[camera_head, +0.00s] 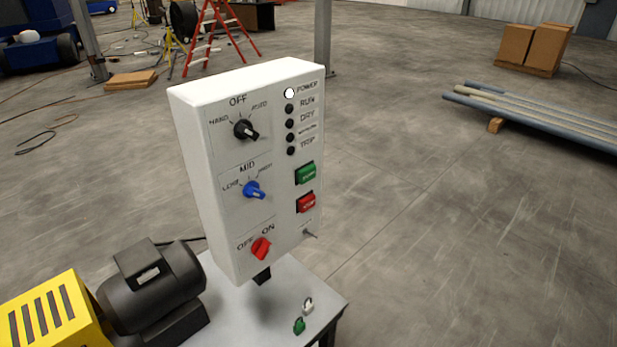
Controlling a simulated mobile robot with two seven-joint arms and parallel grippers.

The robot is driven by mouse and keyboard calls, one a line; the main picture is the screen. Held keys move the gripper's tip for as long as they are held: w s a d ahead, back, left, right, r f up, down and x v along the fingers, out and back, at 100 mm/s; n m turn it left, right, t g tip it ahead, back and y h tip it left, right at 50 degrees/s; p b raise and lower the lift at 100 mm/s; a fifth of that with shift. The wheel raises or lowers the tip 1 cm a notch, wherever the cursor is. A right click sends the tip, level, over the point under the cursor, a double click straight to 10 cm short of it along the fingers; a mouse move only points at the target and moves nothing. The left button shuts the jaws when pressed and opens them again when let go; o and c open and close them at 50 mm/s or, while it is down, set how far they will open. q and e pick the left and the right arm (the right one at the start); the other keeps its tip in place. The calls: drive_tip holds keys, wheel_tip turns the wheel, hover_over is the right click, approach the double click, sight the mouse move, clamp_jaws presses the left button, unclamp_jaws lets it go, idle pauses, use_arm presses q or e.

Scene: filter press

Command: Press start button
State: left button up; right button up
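A white control box (222,160) stands upright over a grey stand, its front face turned toward me. A green button (306,172) is on the right side of the face, with lettering too small to read. A red button (306,203) sits just below it. The white POWER lamp (289,93) at the top looks lit, while the lamps below it, including RUN (289,108) and TRIP (290,151), are dark. Neither of my grippers is in view, and nothing covers the buttons.
The face also has a black knob (245,129), a blue knob (254,189) and a red ON/OFF knob (261,247). A black motor (150,285) and yellow guard (48,315) stand at left. Small green and white items (299,326) lie on the stand (262,310).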

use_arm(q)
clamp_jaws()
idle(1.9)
